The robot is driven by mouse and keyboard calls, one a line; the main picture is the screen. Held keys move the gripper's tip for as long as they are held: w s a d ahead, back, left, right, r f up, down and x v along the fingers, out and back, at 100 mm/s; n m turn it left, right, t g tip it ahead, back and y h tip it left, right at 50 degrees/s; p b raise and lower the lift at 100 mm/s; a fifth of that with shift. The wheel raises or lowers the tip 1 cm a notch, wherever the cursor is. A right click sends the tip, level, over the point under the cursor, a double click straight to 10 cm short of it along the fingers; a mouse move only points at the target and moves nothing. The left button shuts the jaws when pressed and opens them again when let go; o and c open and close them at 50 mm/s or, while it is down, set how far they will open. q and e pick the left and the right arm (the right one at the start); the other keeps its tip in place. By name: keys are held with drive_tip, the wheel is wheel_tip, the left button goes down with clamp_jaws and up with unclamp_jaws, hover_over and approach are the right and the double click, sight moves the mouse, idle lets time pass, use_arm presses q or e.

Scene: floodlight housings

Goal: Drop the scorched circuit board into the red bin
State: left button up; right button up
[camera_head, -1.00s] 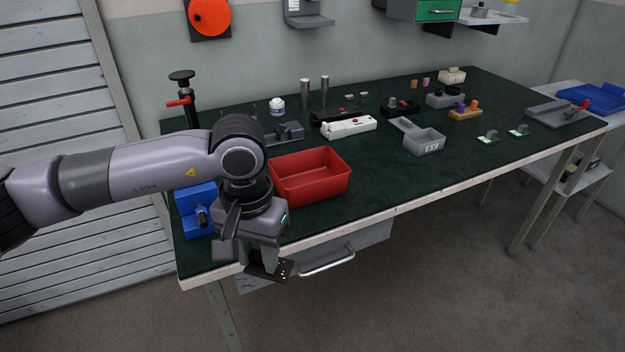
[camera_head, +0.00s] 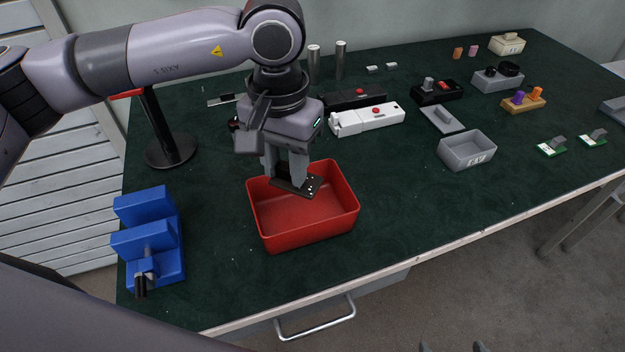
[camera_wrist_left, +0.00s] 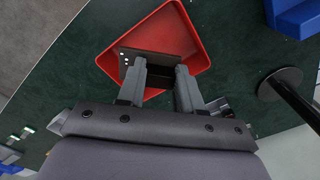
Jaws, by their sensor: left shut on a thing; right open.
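My left gripper (camera_head: 285,182) is shut on the scorched circuit board (camera_head: 308,187), a dark plate with small pale spots. It holds the board over the red bin (camera_head: 300,235), at the height of the rim or a little above, towards the back of the opening. In the left wrist view the board (camera_wrist_left: 127,66) sits between the fingertips (camera_wrist_left: 160,66), with the red bin (camera_wrist_left: 180,28) behind it. The visible part of the bin floor is bare. My right gripper (camera_head: 450,347) shows only as two fingertips, apart and empty, at the bottom edge.
A blue vise (camera_head: 150,240) stands left of the bin. A white housing (camera_head: 367,119) and a grey tray (camera_head: 467,150) lie to the right. Small green boards (camera_head: 552,147) lie at the far right. The green table top is clear in front of the bin.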

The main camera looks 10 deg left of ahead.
use_arm(q)
drive_tip(key=shift+w, duration=0.5)
drive_tip(key=shift+s+f+b, duration=0.1)
drive_tip(key=shift+f+b, duration=0.3)
drive_tip(key=shift+f, duration=0.45)
wheel_tip(320, 180, down, 4)
drive_tip(key=shift+f+b, duration=0.1)
drive_tip(key=shift+b, duration=0.6)
use_arm(e)
drive_tip(key=shift+w+f, duration=0.15)
drive_tip(key=shift+f, duration=0.45)
drive_tip(key=shift+w+f, duration=0.15)
drive_tip(key=shift+f, duration=0.45)
use_arm(q)
drive_tip(key=o, duration=1.1)
use_arm(e)
drive_tip(key=shift+w, duration=0.1)
